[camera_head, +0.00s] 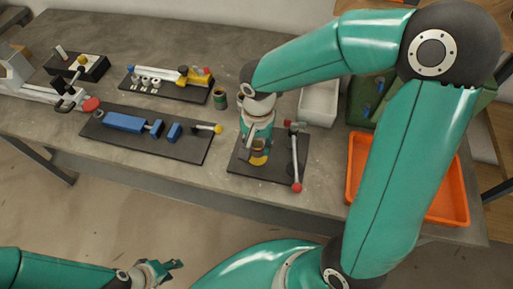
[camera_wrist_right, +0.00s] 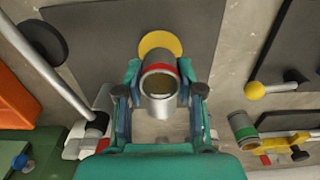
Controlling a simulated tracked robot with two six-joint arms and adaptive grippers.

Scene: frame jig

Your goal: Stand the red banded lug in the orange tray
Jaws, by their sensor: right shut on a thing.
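The red banded lug (camera_wrist_right: 160,92) is a grey hollow cylinder with a red band, in the right wrist view. My right gripper (camera_wrist_right: 160,78) is shut on it, one finger on each side. In the head view the right gripper (camera_head: 258,143) points down over a dark plate (camera_head: 240,168), and the arm hides most of the lug. A yellow disc (camera_wrist_right: 160,43) on the plate shows beside the lug; I cannot tell whether they touch. The orange tray (camera_head: 353,168) lies at the right and looks empty where visible. My left gripper (camera_head: 162,271) is low, off the table; its opening is unclear.
A rod with a red ball (camera_head: 297,187) stands on the plate's right side. A green banded cylinder (camera_head: 220,98) stands behind. A white bin (camera_head: 319,104) and a green box (camera_head: 362,100) are at the back right. Plates with blue blocks (camera_head: 123,121) and clamps fill the left.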

